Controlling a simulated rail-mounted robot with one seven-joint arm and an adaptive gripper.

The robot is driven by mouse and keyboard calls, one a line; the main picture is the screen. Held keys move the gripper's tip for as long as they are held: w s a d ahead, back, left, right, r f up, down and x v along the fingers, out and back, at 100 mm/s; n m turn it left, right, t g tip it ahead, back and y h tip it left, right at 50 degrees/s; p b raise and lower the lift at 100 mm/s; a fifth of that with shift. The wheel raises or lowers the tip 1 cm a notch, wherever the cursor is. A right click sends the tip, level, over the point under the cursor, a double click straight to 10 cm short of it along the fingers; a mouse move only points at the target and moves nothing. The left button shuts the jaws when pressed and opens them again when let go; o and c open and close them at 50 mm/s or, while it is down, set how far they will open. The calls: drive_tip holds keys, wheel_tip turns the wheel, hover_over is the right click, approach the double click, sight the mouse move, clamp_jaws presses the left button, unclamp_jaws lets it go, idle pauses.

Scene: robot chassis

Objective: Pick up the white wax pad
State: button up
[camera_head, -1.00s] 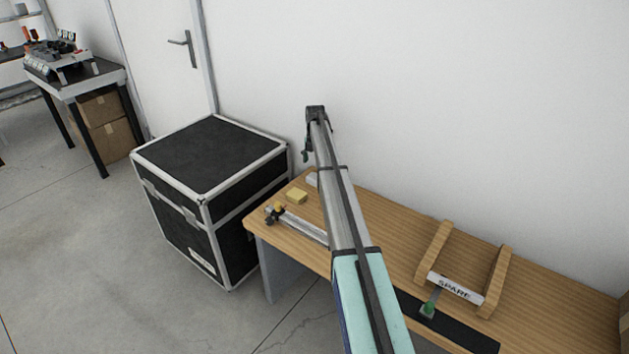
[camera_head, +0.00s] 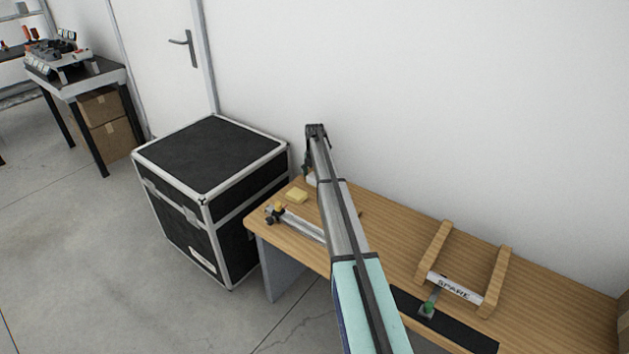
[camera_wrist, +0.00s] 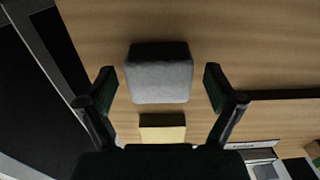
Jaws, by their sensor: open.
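The white wax pad (camera_wrist: 160,82) is a pale, rounded block on the wooden table, looking grey in the wrist view. It lies between the two spread fingers of my gripper (camera_wrist: 160,88), with a gap on each side. In the head view the pad (camera_head: 311,181) shows only in part at the table's back left, partly hidden by my arm. My gripper (camera_head: 309,160) is open and above the pad there. I cannot tell the exact height between them.
A yellow block (camera_head: 296,195) lies close to the white pad; it also shows in the wrist view (camera_wrist: 162,133). A metal bar tool (camera_head: 300,224) lies in front. A black case (camera_head: 210,155) stands left of the table (camera_head: 385,215). A wooden rack with a SPARE label (camera_head: 455,287) stands right.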

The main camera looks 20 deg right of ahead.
drive_tip(key=c, duration=1.1)
drive_tip(key=shift+c, duration=0.2)
drive_tip(key=shift+r, duration=0.1)
drive_tip(key=shift+a+r, duration=0.15)
drive_tip(key=shift+r, duration=0.4)
wheel_tip(320, 180, up, 10)
drive_tip(key=s+a+b, duration=0.1)
drive_tip(key=s+a, duration=0.4)
drive_tip(key=a, duration=0.3)
drive_tip(key=s+a+b, duration=0.1)
drive_tip(key=s+a, duration=0.3)
drive_tip(key=a, duration=0.5)
drive_tip(key=shift+s, duration=0.4)
drive_tip(key=shift+r, duration=0.1)
